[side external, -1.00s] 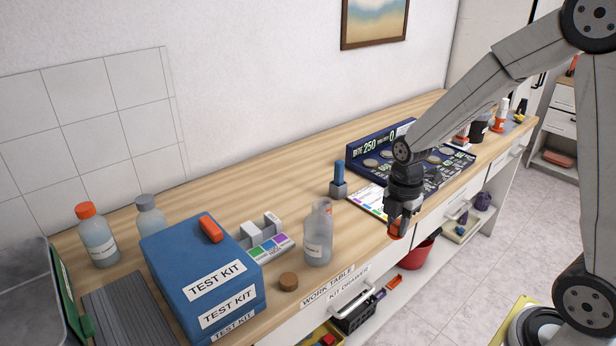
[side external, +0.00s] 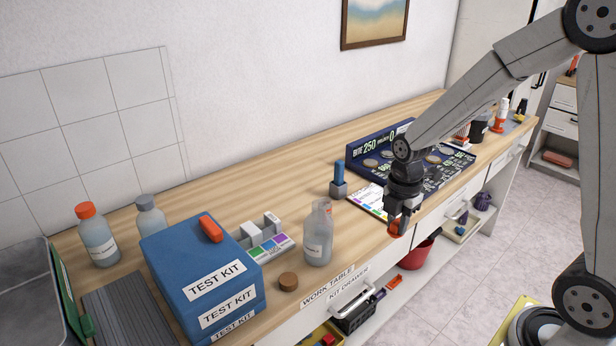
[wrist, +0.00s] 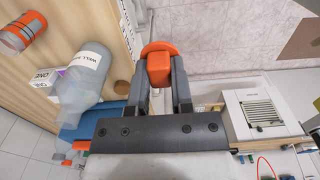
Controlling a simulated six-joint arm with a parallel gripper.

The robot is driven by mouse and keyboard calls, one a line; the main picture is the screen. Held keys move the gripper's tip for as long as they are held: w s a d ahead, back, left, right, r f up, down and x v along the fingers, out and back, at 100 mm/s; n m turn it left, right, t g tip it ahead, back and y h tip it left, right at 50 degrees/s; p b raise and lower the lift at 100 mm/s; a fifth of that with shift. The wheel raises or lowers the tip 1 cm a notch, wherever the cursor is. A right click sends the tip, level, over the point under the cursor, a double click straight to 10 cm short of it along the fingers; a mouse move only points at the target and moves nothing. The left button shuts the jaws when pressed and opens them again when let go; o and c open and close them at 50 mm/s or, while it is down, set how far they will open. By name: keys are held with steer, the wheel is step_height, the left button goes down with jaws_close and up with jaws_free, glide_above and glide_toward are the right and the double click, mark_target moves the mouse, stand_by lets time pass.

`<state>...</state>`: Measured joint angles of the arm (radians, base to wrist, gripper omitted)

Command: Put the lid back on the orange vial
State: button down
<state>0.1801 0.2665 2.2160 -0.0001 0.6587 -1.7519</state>
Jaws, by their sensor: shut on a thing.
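My gripper (wrist: 160,72) is shut on an orange lid (wrist: 158,63), held between its two fingertips in the wrist view. In the side external view my gripper (side external: 398,222) points down at the front edge of the table, with the orange lid (side external: 395,231) at its tips. An orange cylinder with a pale label, which looks like the orange vial (wrist: 22,34), is at the upper left of the wrist view, apart from the lid and partly cut off by the frame.
A clear labelled bottle (side external: 318,238) and a cork (side external: 288,281) stand near the front edge. Blue test kit boxes (side external: 205,270) are further left. A blue-topped grey item (side external: 338,182) and a colour chart (side external: 368,200) lie behind my gripper. A red bucket (side external: 416,255) is below the edge.

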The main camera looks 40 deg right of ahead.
steer(key=w+d+r, duration=0.1)
steer(key=w+r, duration=0.1)
steer(key=w, duration=2.1)
steer(key=shift+d+r, duration=0.15)
steer(key=shift+r, duration=0.15)
steer(key=shift+f, duration=0.25)
steer(key=shift+f, duration=2.95)
steer(key=shift+f, duration=0.2)
steer(key=shift+w, duration=0.1)
steer(key=shift+c, duration=2.2)
jaws_free()
steer(key=shift+o, duration=0.3)
steer(key=o, duration=0.4)
